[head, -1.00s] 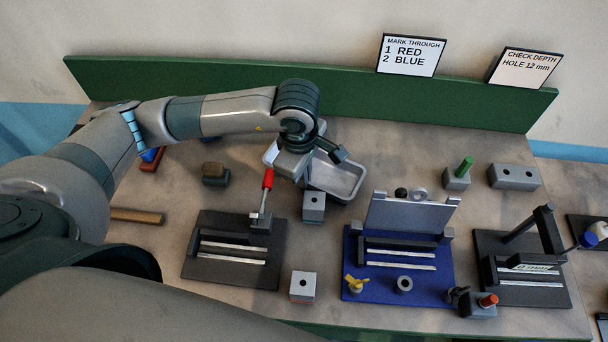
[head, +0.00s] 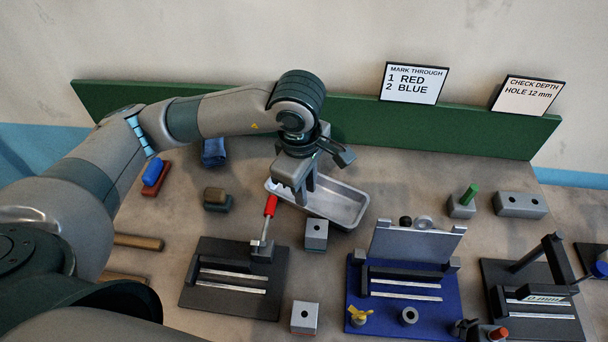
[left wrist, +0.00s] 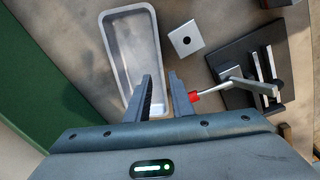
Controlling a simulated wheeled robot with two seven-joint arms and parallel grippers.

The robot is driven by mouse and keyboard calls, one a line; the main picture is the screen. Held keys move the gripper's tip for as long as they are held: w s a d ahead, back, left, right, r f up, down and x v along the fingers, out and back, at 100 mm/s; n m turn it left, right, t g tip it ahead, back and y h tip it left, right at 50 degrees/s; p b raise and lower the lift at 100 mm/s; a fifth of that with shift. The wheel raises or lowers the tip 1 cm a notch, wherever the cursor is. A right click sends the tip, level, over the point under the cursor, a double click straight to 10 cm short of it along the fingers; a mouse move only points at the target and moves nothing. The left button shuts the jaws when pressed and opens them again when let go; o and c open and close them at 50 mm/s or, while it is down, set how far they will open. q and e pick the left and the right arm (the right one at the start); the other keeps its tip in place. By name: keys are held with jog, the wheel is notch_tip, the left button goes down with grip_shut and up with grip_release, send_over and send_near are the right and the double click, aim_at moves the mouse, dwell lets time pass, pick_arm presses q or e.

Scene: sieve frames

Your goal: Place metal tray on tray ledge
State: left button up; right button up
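The metal tray (head: 352,222) is a shallow grey rectangular pan lying on the bench behind the fixtures. It also shows in the left wrist view (left wrist: 127,48). My left gripper (head: 305,196) is over the tray's left end, pointing down. In the left wrist view its two fingers (left wrist: 162,92) are apart with nothing clamped between them. One finger overlaps the tray's end and the other lies outside its side wall. I cannot tell how high the fingertips are above the rim. I cannot make out which part is the tray ledge. My right gripper is out of view.
A red-handled clamp (head: 270,206) on a black fixture (head: 225,300) stands close to the left gripper. A grey block (head: 316,234) sits just in front of the tray. A blue fixture (head: 370,318) with an upright plate is to the right. A green back panel (head: 420,128) runs behind.

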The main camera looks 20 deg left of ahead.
pick_arm(q)
jog(key=r, duration=0.3)
jog(key=r+b, duration=0.1)
jog(key=r, duration=0.1)
jog(key=shift+s+r, duration=0.3)
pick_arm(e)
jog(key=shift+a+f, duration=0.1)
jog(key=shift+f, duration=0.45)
pick_arm(q)
jog(key=shift+o, duration=0.4)
jog(key=shift+w+a, duration=0.1)
